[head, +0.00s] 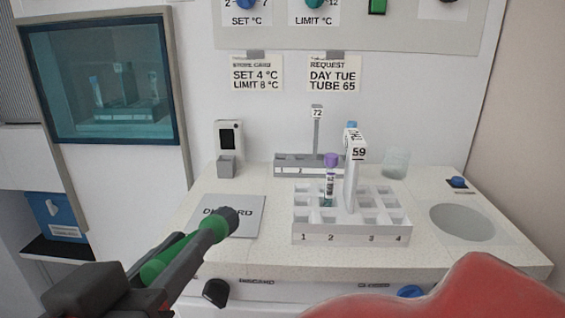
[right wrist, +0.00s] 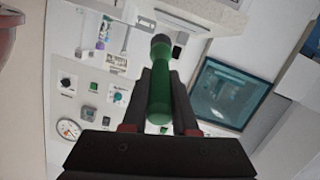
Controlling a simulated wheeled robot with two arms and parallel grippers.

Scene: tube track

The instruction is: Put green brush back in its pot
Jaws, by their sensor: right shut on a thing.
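The green brush (head: 178,258) has a green handle and a dark tip, which points up and to the right in the head view. My right gripper (head: 196,246) is shut on it and holds it in front of the counter's left part. In the right wrist view, the brush (right wrist: 160,92) lies between the two fingers of my right gripper (right wrist: 160,82), with its dark end beyond them. A translucent, empty-looking pot (head: 396,163) stands at the counter's back right, well apart from the brush; I cannot tell whether it is the brush's own pot. My left gripper is out of view.
A white numbered rack (head: 350,232) stands mid-counter, holding a purple-capped tube (head: 330,182) and an upright post labelled 59 (head: 354,172). Behind it is a grey rack (head: 290,166). A discard plate (head: 245,205) lies left, a grey disc (head: 461,222) right.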

